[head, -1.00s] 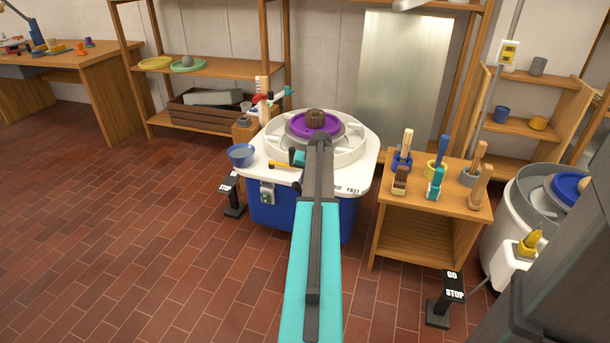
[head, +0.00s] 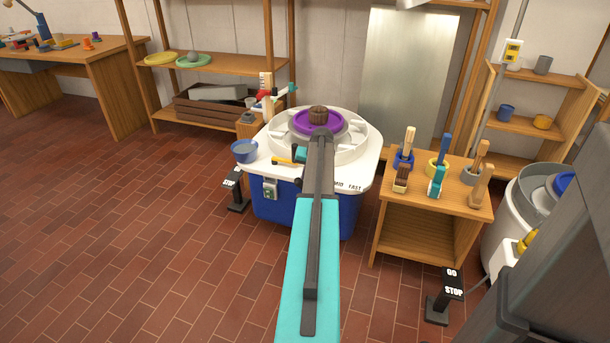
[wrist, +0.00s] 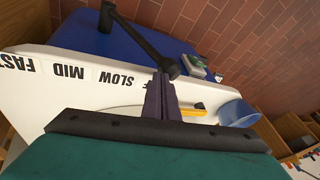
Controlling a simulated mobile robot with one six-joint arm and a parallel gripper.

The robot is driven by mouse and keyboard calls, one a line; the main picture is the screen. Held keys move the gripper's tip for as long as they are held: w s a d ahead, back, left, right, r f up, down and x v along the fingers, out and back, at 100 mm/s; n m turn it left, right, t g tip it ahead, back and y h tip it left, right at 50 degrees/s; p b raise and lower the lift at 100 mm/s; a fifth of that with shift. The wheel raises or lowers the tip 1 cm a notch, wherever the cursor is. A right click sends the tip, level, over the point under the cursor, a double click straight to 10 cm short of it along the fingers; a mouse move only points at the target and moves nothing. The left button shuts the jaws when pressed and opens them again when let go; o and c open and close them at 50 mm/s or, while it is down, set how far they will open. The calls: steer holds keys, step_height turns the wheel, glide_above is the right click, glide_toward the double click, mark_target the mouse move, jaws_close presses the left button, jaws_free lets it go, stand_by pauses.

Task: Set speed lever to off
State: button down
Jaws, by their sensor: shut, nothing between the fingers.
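The pottery wheel has a white deck (head: 353,178) on a blue base (head: 320,212). A dark lever-like bar with a round knob (wrist: 171,69) shows in the wrist view, beside the blue base and close to the SLOW label (wrist: 117,79). I take it for the speed lever. MID and FAST labels lie further left there, upside down; no OFF label is readable. My gripper (wrist: 160,85) is shut and empty, its dark fingers at or very near the knob; I cannot tell if they touch. In the head view my arm hides part of the deck.
A blue bowl (head: 244,151) stands on the deck's left corner, near a yellow-handled item (head: 282,161). A brown clay lump (head: 318,114) sits on the purple wheel disc (head: 300,123). A wooden tool stand (head: 402,251) is at right.

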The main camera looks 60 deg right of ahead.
steer(key=s+d+p+v, duration=0.1)
steer(key=p+v, duration=0.1)
steer(key=v, duration=1)
steer(key=shift+p, duration=0.4)
